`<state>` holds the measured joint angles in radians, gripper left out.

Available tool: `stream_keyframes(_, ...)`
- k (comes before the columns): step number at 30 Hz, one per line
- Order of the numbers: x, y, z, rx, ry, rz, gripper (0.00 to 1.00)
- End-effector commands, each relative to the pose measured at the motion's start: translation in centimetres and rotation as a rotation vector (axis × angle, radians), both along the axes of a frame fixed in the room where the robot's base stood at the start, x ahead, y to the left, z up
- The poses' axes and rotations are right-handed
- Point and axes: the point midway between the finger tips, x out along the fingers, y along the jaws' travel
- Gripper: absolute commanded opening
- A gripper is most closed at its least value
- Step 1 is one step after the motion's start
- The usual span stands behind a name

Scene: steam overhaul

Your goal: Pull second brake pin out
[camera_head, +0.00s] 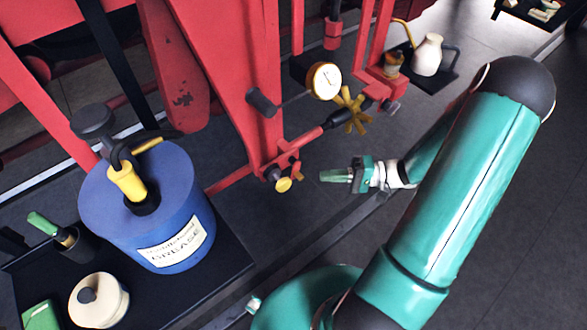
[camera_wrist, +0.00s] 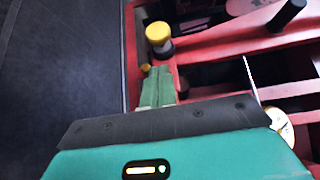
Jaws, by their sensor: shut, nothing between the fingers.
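My gripper (camera_head: 323,175) is shut and empty, its green fingers together. In the head view it points left, in the open just right of the red linkage. A round yellow knob (camera_head: 283,185) sits at the lower end of this red linkage (camera_head: 285,163), left of the fingertips and apart from them. In the wrist view my gripper (camera_wrist: 156,69) shows its fingers over or near red framework (camera_wrist: 210,47). A yellow-capped black cylinder (camera_wrist: 159,34) stands beyond the tips, and a small yellow piece (camera_wrist: 145,68) lies beside them. I cannot tell which part is the second brake pin.
A brass gauge (camera_head: 324,81) and yellow handwheel (camera_head: 351,109) stand behind my gripper. A blue grease drum (camera_head: 180,235) stands at left on a black tray (camera_head: 235,262). A white jug (camera_head: 427,55) is at the back. Dark floor is free at right.

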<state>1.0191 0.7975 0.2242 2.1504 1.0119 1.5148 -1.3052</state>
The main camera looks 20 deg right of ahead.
Motion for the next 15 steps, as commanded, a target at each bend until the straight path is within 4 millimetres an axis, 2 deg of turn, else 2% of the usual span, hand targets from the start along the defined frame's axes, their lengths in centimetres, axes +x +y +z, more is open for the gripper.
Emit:
stream_keyframes(4, 0.0, -0.2, -0.3, 0.026, -0.017, -0.032, 0.00)
stream_keyframes(7, 0.1, 0.6, -0.3, 0.026, -0.017, -0.034, 0.00)
stream_keyframes(15, 1.5, 5.2, -0.3, 0.024, -0.015, -0.031, 0.00)
